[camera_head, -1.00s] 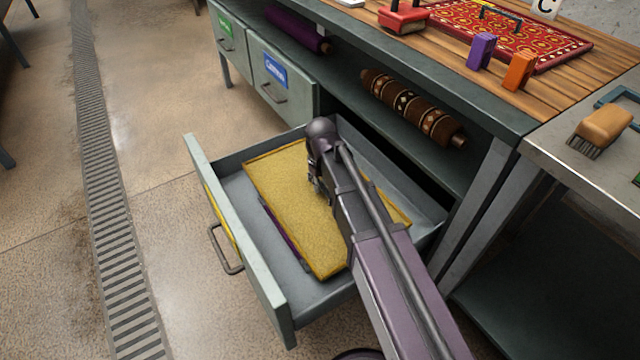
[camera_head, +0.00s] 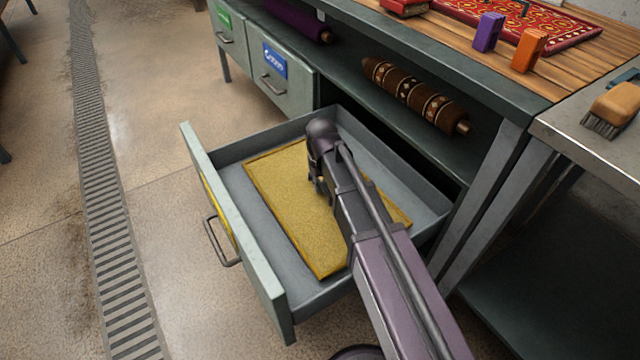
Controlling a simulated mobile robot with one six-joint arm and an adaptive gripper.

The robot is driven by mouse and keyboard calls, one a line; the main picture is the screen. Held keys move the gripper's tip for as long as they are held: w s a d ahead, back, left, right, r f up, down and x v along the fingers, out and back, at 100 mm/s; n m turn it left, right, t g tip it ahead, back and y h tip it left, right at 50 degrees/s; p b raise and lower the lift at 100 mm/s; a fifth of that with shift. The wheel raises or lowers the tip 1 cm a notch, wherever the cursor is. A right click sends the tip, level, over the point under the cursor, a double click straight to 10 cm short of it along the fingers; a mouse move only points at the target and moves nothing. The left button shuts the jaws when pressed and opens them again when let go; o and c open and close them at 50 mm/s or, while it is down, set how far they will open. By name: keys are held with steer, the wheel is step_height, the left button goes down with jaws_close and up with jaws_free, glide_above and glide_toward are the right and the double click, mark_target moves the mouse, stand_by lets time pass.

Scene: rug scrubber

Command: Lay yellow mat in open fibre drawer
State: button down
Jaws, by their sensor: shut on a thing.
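The yellow mat (camera_head: 285,200) lies inside the open drawer (camera_head: 190,150), flat or nearly so. Its right part is hidden under my arm. The drawer is grey, pulled out from under the bench, with a yellow label and a handle on its front. My gripper (camera_head: 318,190) is over the mat's upper middle, pointing down into the drawer. The fingers are mostly hidden by my wrist, and they are shut on the mat. I cannot tell whether the whole mat touches the drawer floor.
A blue-labelled drawer (camera_head: 280,80) and a green-labelled drawer (camera_head: 229,30) are closed at upper left. A patterned brown rolled rug (camera_head: 415,95) and a purple roll (camera_head: 297,22) lie on the shelf. Purple (camera_head: 487,33) and orange (camera_head: 528,50) blocks and a brush (camera_head: 612,110) stand above.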

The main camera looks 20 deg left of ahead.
steer(key=shift+f, duration=0.1)
steer(key=c, duration=0.5)
jaws_free()
steer(key=shift+c, duration=0.2)
steer(key=shift+r, duration=0.2)
